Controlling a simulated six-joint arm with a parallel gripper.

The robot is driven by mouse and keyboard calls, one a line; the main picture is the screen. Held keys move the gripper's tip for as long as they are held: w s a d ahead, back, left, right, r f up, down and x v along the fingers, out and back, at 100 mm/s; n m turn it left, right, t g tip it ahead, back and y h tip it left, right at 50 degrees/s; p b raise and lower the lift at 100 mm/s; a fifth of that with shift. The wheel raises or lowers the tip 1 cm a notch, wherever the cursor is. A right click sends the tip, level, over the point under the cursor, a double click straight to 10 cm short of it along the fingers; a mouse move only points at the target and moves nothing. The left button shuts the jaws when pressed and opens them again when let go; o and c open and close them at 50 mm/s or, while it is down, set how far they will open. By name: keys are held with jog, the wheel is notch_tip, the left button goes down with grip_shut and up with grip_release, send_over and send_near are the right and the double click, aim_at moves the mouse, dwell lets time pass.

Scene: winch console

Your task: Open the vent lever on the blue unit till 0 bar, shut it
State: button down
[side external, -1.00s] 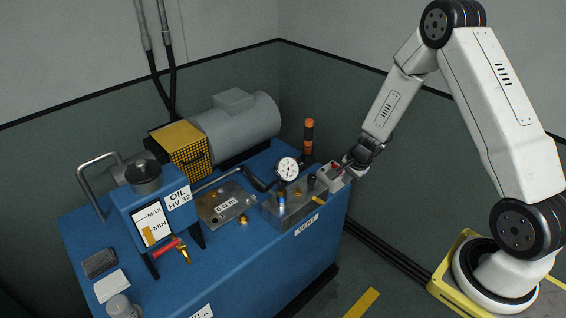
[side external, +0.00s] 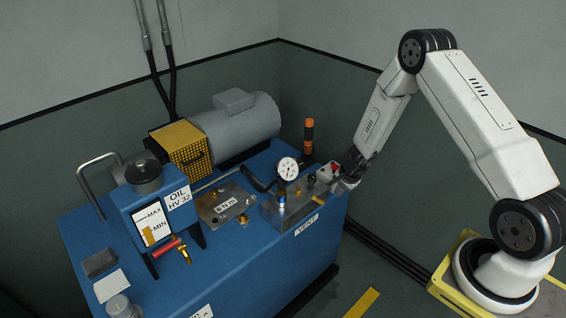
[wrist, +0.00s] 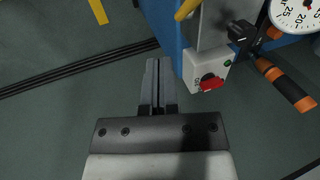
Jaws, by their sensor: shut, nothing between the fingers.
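The blue unit (side external: 255,262) carries a steel valve block (side external: 275,212) with a VENT label (side external: 307,226) on the front below it. A small yellow lever (side external: 317,201), which I take for the vent lever, sticks out at the block's right end. It also shows at the top of the wrist view (wrist: 186,9). The round pressure gauge (side external: 288,170) stands behind the block; its needle is too small to read. My gripper (side external: 343,186) is beside the unit's right end. In the wrist view my gripper (wrist: 154,62) is shut and empty, apart from the lever.
A grey switch box with a red knob (wrist: 211,83) is just right of my fingers. An orange-tipped handle (side external: 309,135) stands behind the gauge. The oil tank (side external: 153,220), motor (side external: 238,130) and red-handled valve (side external: 166,246) are further left.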

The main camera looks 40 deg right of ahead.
aim_at(320, 202)
jog(key=w+a+f, duration=0.1)
jog(key=w+f, duration=0.3)
jog(key=shift+a+f, duration=0.15)
jog(key=shift+a, duration=0.1)
dwell(0.8)
jog(key=shift+w, duration=0.1)
dwell(0.4)
jog(key=shift+w+a+f, duration=0.1)
jog(key=shift+w+a, duration=0.05)
jog(key=shift+a, duration=0.05)
jog(key=shift+a+f+h, duration=0.1)
jog(key=shift+a+h, duration=0.05)
jog(key=shift+h, duration=0.45)
jog(key=shift+a+f+n+h, duration=0.3)
jog(key=shift+a+f+h, duration=0.75)
jog(key=shift+h, duration=0.45)
jog(key=shift+a+f+n+h, duration=0.3)
jog(key=shift+a+f+h, duration=0.75)
jog(key=shift+h, duration=0.45)
jog(key=shift+f, duration=0.2)
